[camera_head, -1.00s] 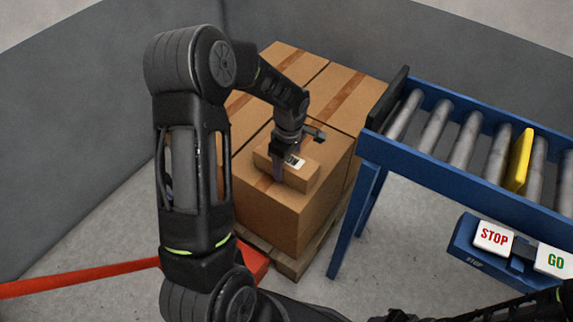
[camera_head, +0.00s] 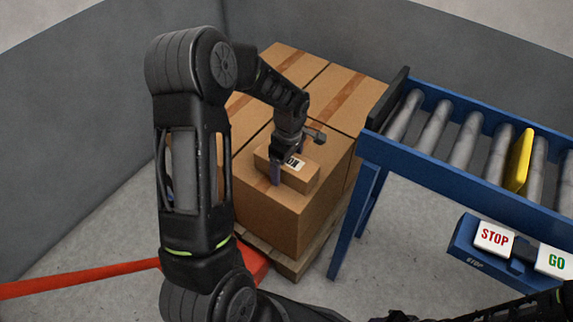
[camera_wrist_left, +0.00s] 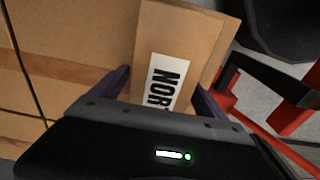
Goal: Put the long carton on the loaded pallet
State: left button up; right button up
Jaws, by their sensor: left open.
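The long carton (camera_head: 297,174), brown with a white label in black letters, lies on top of the front box of the loaded pallet (camera_head: 288,263). My left gripper (camera_head: 288,168) is open just above the carton. In the left wrist view the carton (camera_wrist_left: 205,30) sits between the two spread fingers of the left gripper (camera_wrist_left: 165,95), one on each side of it. The label reads "NOR", with the rest hidden by the gripper body. My right gripper is not clearly visible; only part of a dark arm shows at the bottom right of the head view.
A blue roller conveyor (camera_head: 440,160) with a yellow plate (camera_head: 519,160) stands right of the pallet. A control box with STOP (camera_head: 494,238) and GO buttons is at the lower right. A red bar (camera_head: 80,278) crosses the floor at left. Grey walls close in behind.

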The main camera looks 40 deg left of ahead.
pick_arm(q)
jog(key=r, duration=0.4)
jog(key=r+p, duration=0.1)
jog(key=r, duration=0.3)
jog(key=r+p, duration=0.1)
jog(key=r, duration=0.3)
jog(key=shift+d+r, duration=0.1)
jog(key=shift+d, duration=0.25)
jog(key=shift+s, duration=0.1)
